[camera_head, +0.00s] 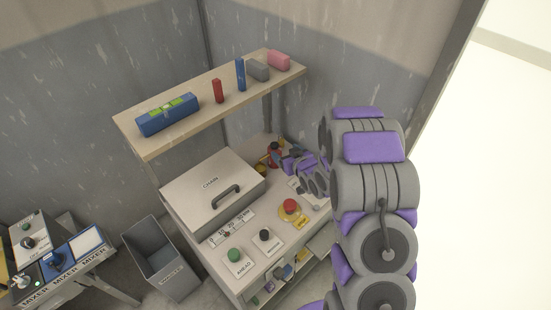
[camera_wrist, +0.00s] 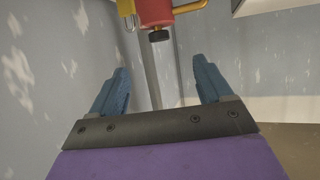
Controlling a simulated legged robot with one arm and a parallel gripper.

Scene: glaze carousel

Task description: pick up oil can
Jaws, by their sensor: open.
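A red can-like thing with a dark top, which looks like the oil can (camera_head: 274,149), stands at the back of the white cabinet top, right behind the carousel lid. My gripper (camera_head: 266,159) is close to it, and parts overlap in this view. In the wrist view a red body (camera_wrist: 153,12) with yellow parts at its sides and a black knob shows at the top edge, partly cut off. My gripper's blue fingers (camera_wrist: 160,68) are spread apart with nothing between them. The red body is beyond the fingertips.
The closed white lid (camera_head: 205,185) with a dark handle is left of my arm. A red button on a yellow base (camera_head: 290,208) and a green button (camera_head: 235,255) are on the cabinet top. A wooden shelf (camera_head: 150,146) with several objects hangs above. A grey bin (camera_head: 165,262) stands left.

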